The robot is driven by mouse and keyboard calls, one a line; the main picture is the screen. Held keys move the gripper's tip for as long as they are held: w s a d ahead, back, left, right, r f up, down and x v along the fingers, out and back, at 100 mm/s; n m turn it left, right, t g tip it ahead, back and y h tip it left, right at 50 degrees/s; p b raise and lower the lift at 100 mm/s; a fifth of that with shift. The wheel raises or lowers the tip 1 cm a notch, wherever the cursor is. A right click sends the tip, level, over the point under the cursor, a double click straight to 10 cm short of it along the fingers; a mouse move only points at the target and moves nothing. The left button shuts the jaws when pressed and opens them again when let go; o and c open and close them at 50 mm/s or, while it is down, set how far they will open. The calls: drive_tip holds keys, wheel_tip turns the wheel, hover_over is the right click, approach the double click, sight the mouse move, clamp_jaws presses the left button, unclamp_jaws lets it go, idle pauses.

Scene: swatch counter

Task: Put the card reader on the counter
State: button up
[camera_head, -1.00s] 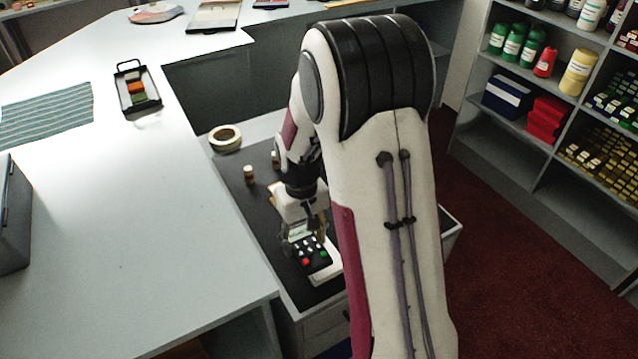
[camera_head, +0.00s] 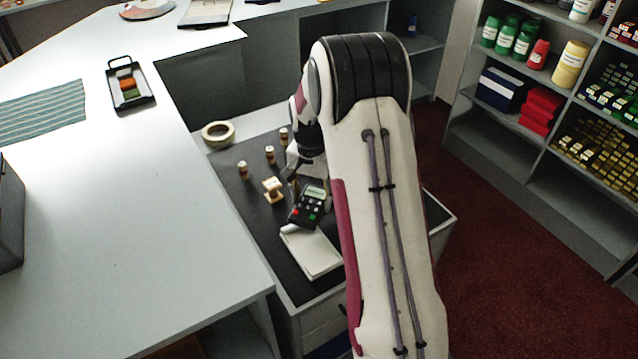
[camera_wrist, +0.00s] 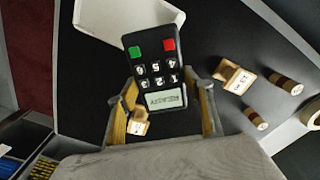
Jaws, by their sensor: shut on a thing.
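The card reader (camera_head: 307,207) is a dark handheld unit with a small screen and red and green keys. In the wrist view the reader (camera_wrist: 155,65) sits between the two fingers of my gripper (camera_wrist: 163,105), which is shut on it. In the head view my gripper is mostly hidden behind my arm. The reader is over the dark-topped lower surface (camera_head: 240,205), overlapping the far edge of a white pad (camera_head: 314,252); its height above them is hard to tell. The counter (camera_head: 130,220) is the large pale top on the left.
Wooden blocks and small cylinders (camera_head: 270,155) stand beside the reader, with a tape roll (camera_head: 218,134) behind them. The counter holds a black tray (camera_head: 145,100), a striped cloth (camera_head: 40,112) and a grey box (camera_head: 8,215). Its middle and front are clear. Shelves (camera_head: 560,140) stand right.

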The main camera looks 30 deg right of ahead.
sight(314, 186)
drive_tip(key=m, duration=0.1)
drive_tip(key=w+d+m, duration=0.1)
drive_tip(key=m, duration=0.1)
drive_tip(key=w+d+m, duration=0.1)
drive_tip(key=shift+r+m, duration=0.3)
drive_tip(key=w+m, duration=0.1)
drive_tip(key=m, duration=0.1)
drive_tip(key=d+r+m, duration=0.1)
drive_tip(key=m, duration=0.1)
drive_tip(key=shift+w, duration=0.35)
drive_tip(key=m, duration=0.1)
drive_tip(key=r+m, duration=0.1)
drive_tip(key=m, duration=0.1)
drive_tip(key=w+m, duration=0.1)
drive_tip(key=shift+d+r, duration=0.15)
drive_tip(key=shift+d, duration=0.1)
drive_tip(key=shift+s+a+m, duration=0.1)
drive_tip(key=shift+s+m, duration=0.1)
drive_tip(key=shift+m, duration=1.7)
drive_tip(key=shift+f, duration=1.95)
drive_tip(key=shift+f, duration=1.95)
